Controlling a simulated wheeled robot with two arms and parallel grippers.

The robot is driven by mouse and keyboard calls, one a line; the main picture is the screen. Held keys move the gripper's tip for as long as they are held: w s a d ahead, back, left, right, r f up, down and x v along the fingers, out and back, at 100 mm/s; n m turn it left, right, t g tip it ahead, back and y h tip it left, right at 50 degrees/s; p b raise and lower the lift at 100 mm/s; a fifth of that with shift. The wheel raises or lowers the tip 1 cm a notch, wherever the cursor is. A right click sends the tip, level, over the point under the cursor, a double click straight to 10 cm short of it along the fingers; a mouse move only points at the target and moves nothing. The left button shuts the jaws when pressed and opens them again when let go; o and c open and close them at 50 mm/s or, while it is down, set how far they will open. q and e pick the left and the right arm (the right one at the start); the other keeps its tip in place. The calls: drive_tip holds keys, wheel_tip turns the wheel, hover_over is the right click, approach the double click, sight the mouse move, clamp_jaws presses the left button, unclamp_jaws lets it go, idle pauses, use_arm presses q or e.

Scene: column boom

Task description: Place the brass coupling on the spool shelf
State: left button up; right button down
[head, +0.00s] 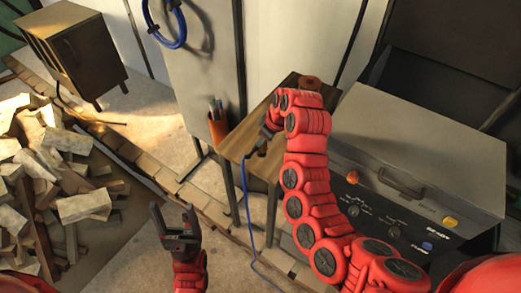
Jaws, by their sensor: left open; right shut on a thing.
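My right gripper (265,133) reaches over the small wooden table (240,141). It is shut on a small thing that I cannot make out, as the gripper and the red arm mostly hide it. I cannot tell whether that is the brass coupling. A small reddish-brown round piece (310,82) sits at the table's far end, beyond the arm; I cannot tell what it is. My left gripper (175,219) is open and empty, low over the floor and to the left of the table. I cannot make out a spool shelf for certain.
An orange-brown cup of pens (218,125) is at the table's left edge. A thin blue cable (247,215) hangs down by the table. A grey control box (420,160) stands right. Piled wood blocks (80,207) and a dark cabinet (75,50) are left. Floor lies clear between.

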drive_tip(key=shift+w+a, duration=0.15)
drive_tip(key=shift+w, duration=0.35)
drive_tip(key=shift+f, duration=0.1)
wheel_tip(320, 180, down, 3)
drive_tip(key=shift+f+p, duration=0.1)
drive_tip(key=shift+p, duration=1.05)
drive_tip(key=shift+f, duration=0.1)
drive_tip(key=c, duration=1)
unclamp_jaws()
drive_tip(key=shift+f+b, duration=0.1)
drive_tip(key=shift+b, duration=0.2)
drive_tip(key=o, duration=0.5)
